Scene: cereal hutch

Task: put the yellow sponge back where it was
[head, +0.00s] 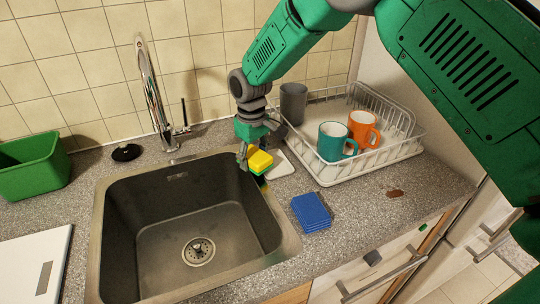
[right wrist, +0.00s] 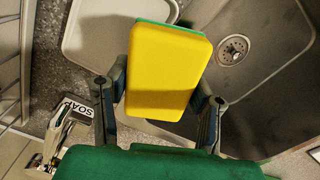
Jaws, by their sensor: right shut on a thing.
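The yellow sponge (head: 260,161) is held by my right gripper (head: 254,163) above the right rim of the sink. In the right wrist view the sponge (right wrist: 164,72) has a thin green layer on its far edge, and the gripper's fingers sit on both of its sides. A small white dish (head: 281,165) lies on the counter just right of the sponge, between the sink and the dish rack. It also shows in the right wrist view (right wrist: 92,38), empty where it can be seen. Its left part is hidden by the gripper in the head view. My left gripper is not in view.
The sink (head: 150,250) lies to the left, with a tall faucet (head: 152,95) behind. A white dish rack (head: 335,178) with mugs stands right. A blue cloth stack (head: 311,212) lies in front. A soap dispenser (right wrist: 65,130) shows in the wrist view.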

